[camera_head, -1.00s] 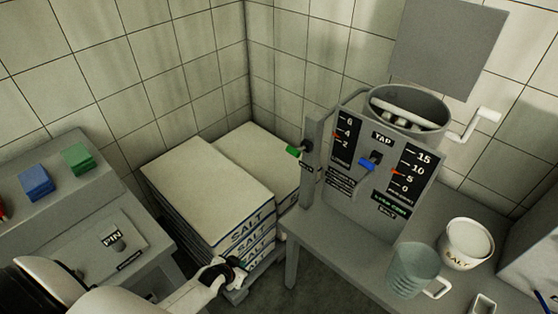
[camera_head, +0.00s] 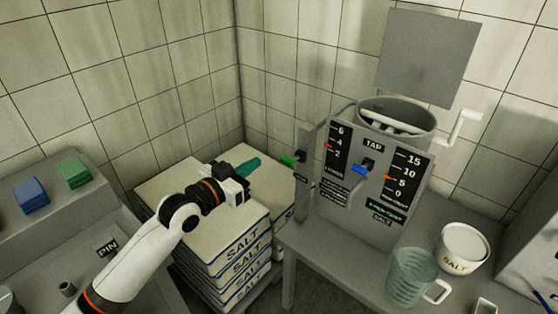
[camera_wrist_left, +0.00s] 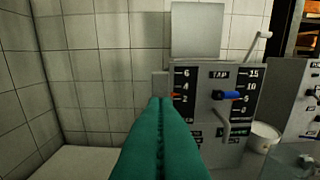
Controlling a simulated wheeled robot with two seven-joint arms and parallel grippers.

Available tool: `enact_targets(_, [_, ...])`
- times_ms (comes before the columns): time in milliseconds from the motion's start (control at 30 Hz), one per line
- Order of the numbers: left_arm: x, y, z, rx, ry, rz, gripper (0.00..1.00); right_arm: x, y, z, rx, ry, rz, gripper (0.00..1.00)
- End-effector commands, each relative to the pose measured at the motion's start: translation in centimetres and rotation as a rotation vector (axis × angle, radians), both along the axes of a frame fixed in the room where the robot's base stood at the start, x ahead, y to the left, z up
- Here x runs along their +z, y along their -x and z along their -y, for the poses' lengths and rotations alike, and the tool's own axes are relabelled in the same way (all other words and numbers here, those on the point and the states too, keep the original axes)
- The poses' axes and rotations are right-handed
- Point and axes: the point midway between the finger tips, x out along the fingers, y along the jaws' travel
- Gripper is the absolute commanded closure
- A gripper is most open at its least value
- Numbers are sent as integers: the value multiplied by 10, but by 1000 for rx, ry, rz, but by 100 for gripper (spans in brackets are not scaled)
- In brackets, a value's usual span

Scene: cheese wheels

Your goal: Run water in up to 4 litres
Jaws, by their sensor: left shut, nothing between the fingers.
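A grey machine panel (camera_head: 357,205) labelled TAP stands on the table. Its blue tap handle (camera_head: 362,170) sits below the TAP label and also shows in the left wrist view (camera_wrist_left: 226,95). My right gripper is not in view.
A green-tipped lever (camera_head: 287,160) sticks out left of the panel. Stacked salt sacks (camera_head: 217,240) stand below my left arm. A clear jug (camera_head: 410,275) and a white salt tub (camera_head: 464,246) stand on the table at right. A drum with a crank (camera_head: 463,127) is behind the panel.

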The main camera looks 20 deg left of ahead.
Motion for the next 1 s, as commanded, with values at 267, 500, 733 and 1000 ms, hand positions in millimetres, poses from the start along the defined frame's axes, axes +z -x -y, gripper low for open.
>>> enact_targets(267, [1, -13, 4, 2, 1, 1, 100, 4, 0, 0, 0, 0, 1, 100])
enact_targets(500, [0, -58, 20, 2, 3, 1, 100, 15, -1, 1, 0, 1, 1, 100])
enact_targets(733, [-10, -98, 35, 1, -1, -5, 100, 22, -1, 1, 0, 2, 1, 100])
enact_targets(1000, [-42, -101, 36, 2, -1, -2, 100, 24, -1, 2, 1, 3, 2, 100])
